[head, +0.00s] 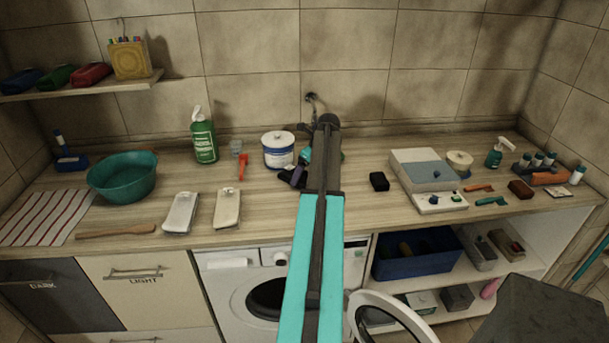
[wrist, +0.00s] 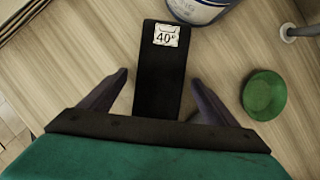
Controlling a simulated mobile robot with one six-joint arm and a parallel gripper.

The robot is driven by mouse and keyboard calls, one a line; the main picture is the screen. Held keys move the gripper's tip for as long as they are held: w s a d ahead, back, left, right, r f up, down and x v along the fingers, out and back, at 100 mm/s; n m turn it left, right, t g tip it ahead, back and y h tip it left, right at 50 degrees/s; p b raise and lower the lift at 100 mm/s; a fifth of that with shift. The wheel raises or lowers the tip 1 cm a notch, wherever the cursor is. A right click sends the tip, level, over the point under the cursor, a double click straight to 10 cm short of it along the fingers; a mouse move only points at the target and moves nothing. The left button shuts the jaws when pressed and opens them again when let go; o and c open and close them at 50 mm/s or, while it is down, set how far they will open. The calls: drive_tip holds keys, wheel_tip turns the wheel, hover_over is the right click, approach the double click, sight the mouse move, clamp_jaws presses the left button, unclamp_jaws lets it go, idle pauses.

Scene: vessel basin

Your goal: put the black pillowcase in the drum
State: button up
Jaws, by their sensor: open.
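A flat black cloth with a white 40° label, which looks like the black pillowcase (wrist: 160,88), lies on the wooden counter in the wrist view. My gripper (wrist: 160,78) is open above it, with one dark finger on each side and gaps to both. In the head view my arm hides most of that spot; a dark finger of my gripper (head: 291,177) shows left of the arm. The drum (head: 264,299) is the dark round opening of the white washing machine under the counter, partly hidden by my arm. Its round door (head: 388,318) stands open to the right.
A white-and-blue tub (head: 278,151) stands close behind the cloth. A green round thing (wrist: 264,95) is to its right in the wrist view. A small black block (head: 379,181) and a grey-topped box (head: 428,172) stand farther right. Two pale flat items (head: 181,213) (head: 227,208) lie left.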

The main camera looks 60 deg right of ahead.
drive_tip(key=b+v, duration=0.2)
drive_tip(key=v, duration=0.9)
drive_tip(key=shift+b, duration=0.35)
